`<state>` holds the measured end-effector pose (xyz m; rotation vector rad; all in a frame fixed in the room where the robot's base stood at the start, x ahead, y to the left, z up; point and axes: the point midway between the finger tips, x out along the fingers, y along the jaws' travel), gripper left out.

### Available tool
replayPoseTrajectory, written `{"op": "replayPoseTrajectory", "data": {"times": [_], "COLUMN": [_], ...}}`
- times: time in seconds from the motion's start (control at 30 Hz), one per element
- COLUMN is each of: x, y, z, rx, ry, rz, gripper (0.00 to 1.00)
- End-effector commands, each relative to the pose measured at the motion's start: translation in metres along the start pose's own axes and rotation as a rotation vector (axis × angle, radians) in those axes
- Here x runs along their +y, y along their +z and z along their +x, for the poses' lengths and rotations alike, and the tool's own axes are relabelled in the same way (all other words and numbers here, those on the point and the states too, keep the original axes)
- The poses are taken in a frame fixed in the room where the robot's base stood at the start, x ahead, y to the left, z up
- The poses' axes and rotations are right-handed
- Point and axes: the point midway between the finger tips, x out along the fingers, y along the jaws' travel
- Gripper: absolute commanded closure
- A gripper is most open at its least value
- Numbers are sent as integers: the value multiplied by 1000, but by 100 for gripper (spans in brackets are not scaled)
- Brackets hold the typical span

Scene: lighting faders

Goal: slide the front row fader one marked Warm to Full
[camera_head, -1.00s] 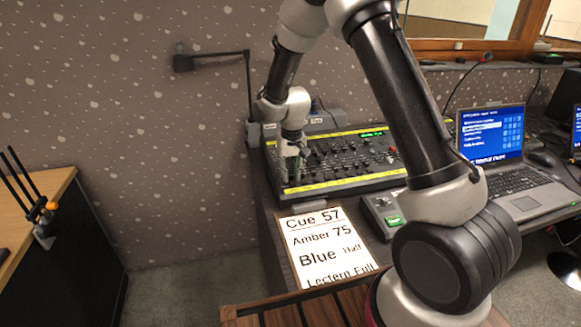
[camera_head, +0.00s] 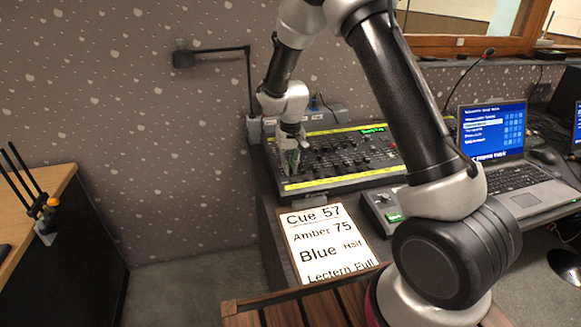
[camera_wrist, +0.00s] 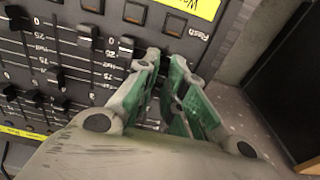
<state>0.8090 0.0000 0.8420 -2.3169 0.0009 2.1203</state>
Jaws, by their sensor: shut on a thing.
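The lighting console (camera_head: 345,184) stands on the desk in the head view, with yellow strips along its front and back edges. My gripper (camera_head: 290,165) is down over its left end. In the wrist view my gripper (camera_wrist: 164,62) has its green-padded fingers close together, shut on a fader at the end of the front row. The yellow label (camera_wrist: 190,6) beyond the fingers is cut off and reads upside down, starting "Wa". Its Flash button (camera_wrist: 174,25) lies between label and fingers. The fader's exact position on its scale is hidden.
Neighbouring fader caps (camera_wrist: 87,32) stand close beside the fingers in the wrist view. A cue card (camera_head: 325,247) lies in front of the console. A small box (camera_head: 385,207) and a laptop (camera_head: 495,150) stand to the right. A lamp (camera_head: 215,52) rises behind the console's left end.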

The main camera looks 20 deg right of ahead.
Motion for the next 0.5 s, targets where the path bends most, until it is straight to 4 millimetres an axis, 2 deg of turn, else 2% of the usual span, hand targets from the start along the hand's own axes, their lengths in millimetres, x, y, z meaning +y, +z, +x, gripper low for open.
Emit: {"op": "replayPoseTrajectory", "data": {"times": [0.5], "x": [0], "y": [-27], "z": [0], "rx": [2], "ry": [0], "rz": [-1], "gripper": [98]}}
